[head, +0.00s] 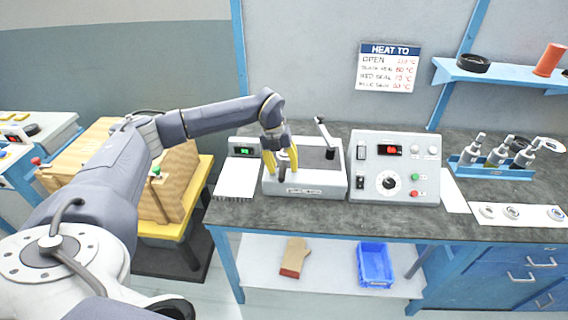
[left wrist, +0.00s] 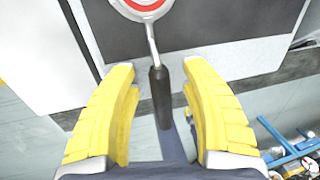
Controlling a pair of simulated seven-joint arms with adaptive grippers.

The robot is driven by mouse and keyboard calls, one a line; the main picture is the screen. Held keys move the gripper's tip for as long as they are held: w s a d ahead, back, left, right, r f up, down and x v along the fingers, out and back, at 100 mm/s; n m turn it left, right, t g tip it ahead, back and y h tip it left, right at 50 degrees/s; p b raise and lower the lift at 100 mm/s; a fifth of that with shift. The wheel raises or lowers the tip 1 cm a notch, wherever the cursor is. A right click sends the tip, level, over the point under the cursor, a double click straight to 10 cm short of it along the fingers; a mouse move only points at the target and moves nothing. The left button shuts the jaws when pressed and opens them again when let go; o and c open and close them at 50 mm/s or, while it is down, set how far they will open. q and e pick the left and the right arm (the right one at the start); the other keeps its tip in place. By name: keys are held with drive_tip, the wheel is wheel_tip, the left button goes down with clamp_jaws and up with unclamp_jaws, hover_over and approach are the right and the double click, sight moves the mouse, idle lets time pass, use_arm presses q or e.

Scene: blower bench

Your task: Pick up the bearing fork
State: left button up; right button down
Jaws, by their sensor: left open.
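My left gripper (head: 282,168) is over the left part of a white bench unit (head: 318,180), its yellow fingers pointing down. In the left wrist view the gripper (left wrist: 158,75) is open. A tool that looks like the bearing fork (left wrist: 160,92) has its slim black handle between the fingers, with a visible gap on either side. Its metal neck runs up to a round head with a red and white ring, cut off by the top edge. In the head view I cannot clearly make out the tool behind the fingers. My right gripper is not in view.
A control box (head: 395,168) with a dial stands right of the unit, whose lever (head: 325,134) rises at the back. A white sheet (head: 237,180) lies to the left. Bottles in a blue rack (head: 490,168) and rings on a white strip (head: 520,214) are further right.

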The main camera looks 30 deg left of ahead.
sight(283, 162)
use_arm(q)
clamp_jaws()
drive_tip(key=shift+r, duration=0.2)
idle(0.4)
wheel_tip(283, 162, up, 20)
drive_tip(key=shift+f, duration=0.15)
idle(0.4)
